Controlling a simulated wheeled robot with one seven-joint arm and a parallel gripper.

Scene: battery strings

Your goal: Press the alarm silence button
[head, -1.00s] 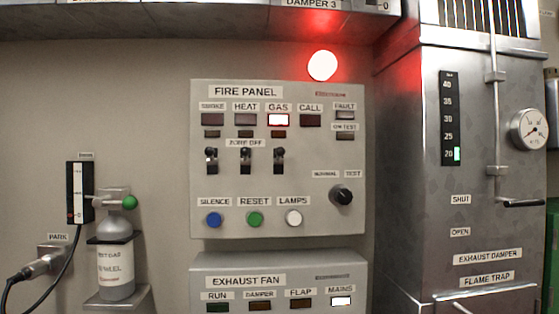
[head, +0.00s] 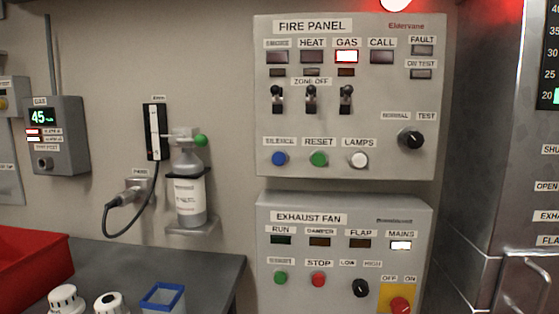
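The fire panel (head: 385,122) is a grey box on the wall, right of the middle in the head view. Its blue silence button (head: 279,158) sits at the lower left under a SILENCE label. A green reset button (head: 318,158) and a white lamps button (head: 358,159) are in the same row to its right. The GAS lamp (head: 346,56) on the panel is lit, and the other zone lamps are dark. My gripper is not in view.
Below is the exhaust fan panel (head: 345,275) with a red knob (head: 400,305) on yellow. At left are a gas meter (head: 55,135) reading 45, a gas bottle (head: 190,195) on a bracket, and a bench (head: 215,275) with a red bin (head: 35,265) and a blue container (head: 163,298).

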